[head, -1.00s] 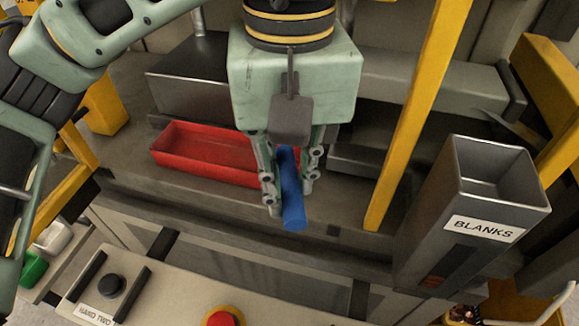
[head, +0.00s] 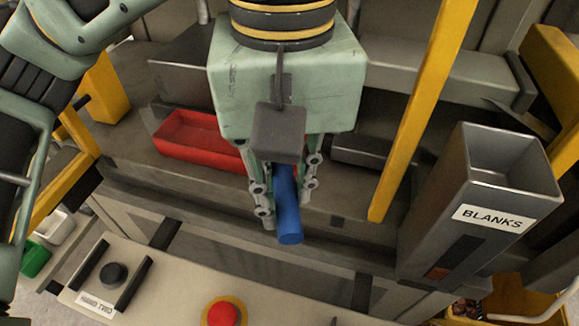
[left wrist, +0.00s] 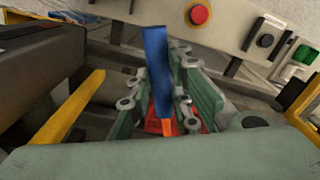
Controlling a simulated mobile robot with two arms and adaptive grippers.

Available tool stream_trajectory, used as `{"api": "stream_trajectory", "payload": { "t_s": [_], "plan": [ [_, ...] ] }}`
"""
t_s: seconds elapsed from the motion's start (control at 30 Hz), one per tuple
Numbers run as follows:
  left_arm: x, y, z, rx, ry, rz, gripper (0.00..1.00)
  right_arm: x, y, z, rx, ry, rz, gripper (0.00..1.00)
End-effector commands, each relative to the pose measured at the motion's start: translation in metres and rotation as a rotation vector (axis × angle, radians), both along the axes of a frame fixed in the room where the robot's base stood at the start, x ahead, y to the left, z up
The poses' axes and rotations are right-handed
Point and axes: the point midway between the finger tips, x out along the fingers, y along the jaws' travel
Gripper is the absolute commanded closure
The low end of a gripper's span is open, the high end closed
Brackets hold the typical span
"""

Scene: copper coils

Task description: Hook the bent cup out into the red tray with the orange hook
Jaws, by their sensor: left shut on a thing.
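My left gripper (head: 282,195) is shut on the blue handle (head: 289,222) of the hook tool, over the press bed, to the right of the red tray. In the left wrist view the blue handle (left wrist: 156,72) stands between the fingers, and a short orange part of the hook (left wrist: 167,127) shows below it. The rest of the hook is hidden by the gripper. The red tray (head: 200,158) lies on the bed behind and left of the gripper, its right end covered by it. I cannot make out the bent cup. My right gripper is not in view.
A yellow post (head: 412,125) rises right of the gripper. A grey chute marked BLANKS (head: 480,190) stands at the right. In front is a control panel (head: 165,290) with a red button (head: 223,313) and a black button (head: 113,273).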

Motion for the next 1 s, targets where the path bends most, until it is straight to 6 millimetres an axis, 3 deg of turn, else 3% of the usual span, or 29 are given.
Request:
{"api": "stream_trajectory", "payload": {
  "t_s": [1.0],
  "plan": [
    [-0.047, 0.016, 0.0, -0.001, -0.002, -0.001, 1.0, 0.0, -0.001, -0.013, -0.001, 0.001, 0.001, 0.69]
  ]
}}
